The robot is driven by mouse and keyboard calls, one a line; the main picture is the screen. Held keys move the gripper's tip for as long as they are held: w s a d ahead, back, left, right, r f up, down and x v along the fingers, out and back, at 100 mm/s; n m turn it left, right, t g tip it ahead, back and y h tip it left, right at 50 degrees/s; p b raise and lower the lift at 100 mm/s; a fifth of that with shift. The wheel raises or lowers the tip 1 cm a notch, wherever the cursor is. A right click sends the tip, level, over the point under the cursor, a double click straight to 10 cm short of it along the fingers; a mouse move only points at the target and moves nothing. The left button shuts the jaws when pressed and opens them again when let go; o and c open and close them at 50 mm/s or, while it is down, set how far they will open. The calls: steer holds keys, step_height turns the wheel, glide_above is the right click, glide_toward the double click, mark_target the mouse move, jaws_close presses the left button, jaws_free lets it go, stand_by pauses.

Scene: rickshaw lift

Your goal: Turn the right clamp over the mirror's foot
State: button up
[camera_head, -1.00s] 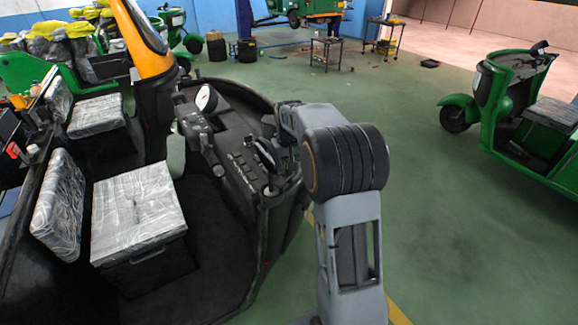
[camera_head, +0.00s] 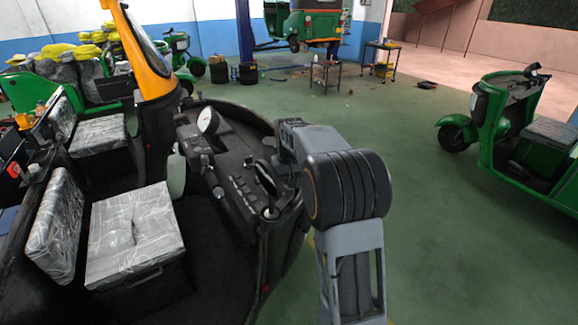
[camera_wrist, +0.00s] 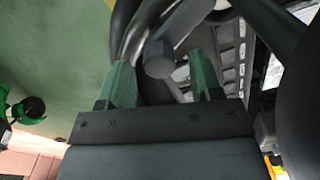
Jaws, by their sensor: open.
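In the wrist view my gripper (camera_wrist: 161,72) shows as two green fingers standing apart. A dark grey lever with a blunt, faceted end (camera_wrist: 159,60) sits between or just beyond the fingertips; it may be the clamp, but I cannot tell for sure. I cannot tell whether the fingers touch it. A dark curved tube (camera_wrist: 128,32) runs behind it. In the head view my arm reaches to the right end of the black rickshaw's dashboard (camera_head: 235,170), and my gripper is not clearly visible there. I cannot make out the mirror or its foot.
The dashboard carries a round white-faced gauge (camera_head: 208,121). A green rickshaw (camera_head: 510,120) stands at the right. The green floor (camera_head: 430,240) between is clear.

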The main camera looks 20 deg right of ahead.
step_height(320, 180, up, 12)
stand_by(0.4)
steer(key=shift+a, duration=0.1)
